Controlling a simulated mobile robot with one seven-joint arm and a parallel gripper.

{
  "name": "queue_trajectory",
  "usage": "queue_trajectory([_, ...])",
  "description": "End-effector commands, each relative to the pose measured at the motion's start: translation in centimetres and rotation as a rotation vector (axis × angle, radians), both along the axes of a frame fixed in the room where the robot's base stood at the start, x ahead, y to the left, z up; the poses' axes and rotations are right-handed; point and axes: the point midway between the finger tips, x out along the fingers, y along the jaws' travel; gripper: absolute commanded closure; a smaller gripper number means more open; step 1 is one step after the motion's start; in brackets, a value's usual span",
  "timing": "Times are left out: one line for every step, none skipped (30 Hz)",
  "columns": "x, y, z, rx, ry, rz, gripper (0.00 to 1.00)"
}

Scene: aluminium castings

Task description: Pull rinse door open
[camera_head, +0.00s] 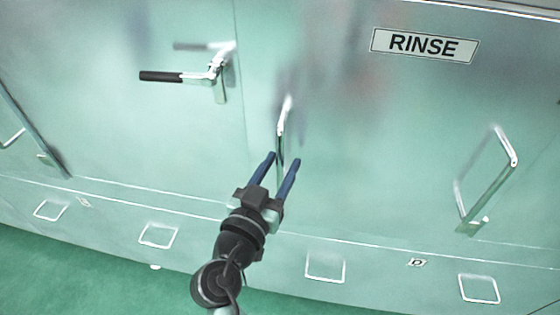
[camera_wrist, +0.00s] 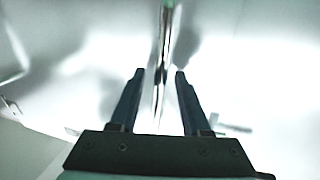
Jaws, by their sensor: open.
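The rinse door (camera_head: 370,150) is a pale green panel with a RINSE sign (camera_head: 424,46) at its upper right. It looks shut, flush with the panel to its left. A vertical chrome bar handle (camera_head: 281,130) stands near its left edge. My gripper (camera_head: 285,158) is open at the lower part of this handle. In the wrist view the handle (camera_wrist: 161,65) runs between the two blue fingers (camera_wrist: 159,73), with gaps on both sides. The fingers do not appear to be closed on it. In the head view my gripper hides the handle's lower end.
A latch lever with a black grip (camera_head: 165,76) sticks out from the panel on the left. Another chrome handle (camera_head: 490,180) stands at the right. Small drawer pulls (camera_head: 325,267) line the lower panels. Green floor (camera_head: 70,270) is clear in front.

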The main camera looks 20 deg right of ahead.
Motion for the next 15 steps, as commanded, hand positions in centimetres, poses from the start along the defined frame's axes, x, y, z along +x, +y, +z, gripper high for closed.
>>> queue_trajectory([0.11, -0.12, 0.05, 0.001, -0.001, 0.0, 0.53])
queue_trajectory([0.13, -0.15, 0.03, 0.001, -0.001, 0.0, 0.53])
queue_trajectory([0.14, -0.16, 0.01, 0.001, -0.001, 0.0, 0.53])
queue_trajectory([0.14, -0.16, 0.0, 0.001, -0.001, 0.0, 0.53])
queue_trajectory([0.14, -0.16, -0.01, 0.001, -0.001, 0.0, 0.53])
queue_trajectory([0.13, -0.15, -0.01, 0.001, -0.001, 0.0, 0.53])
queue_trajectory([0.13, -0.14, -0.01, 0.001, -0.001, 0.0, 0.53])
queue_trajectory([0.13, -0.14, -0.01, 0.0, 0.0, 0.0, 0.53])
queue_trajectory([0.12, -0.13, -0.01, 0.0, 0.0, 0.0, 0.58])
queue_trajectory([0.12, -0.13, -0.01, 0.0, 0.0, 0.0, 0.64])
queue_trajectory([0.11, -0.13, -0.01, 0.0, 0.0, 0.0, 0.69])
queue_trajectory([0.11, -0.13, -0.01, 0.0, 0.0, 0.0, 0.76])
queue_trajectory([0.11, -0.11, -0.01, 0.0, 0.0, 0.0, 0.82])
queue_trajectory([0.11, -0.11, -0.01, 0.0, 0.0, 0.0, 0.87])
queue_trajectory([0.11, -0.11, -0.01, 0.0, 0.0, 0.0, 0.94])
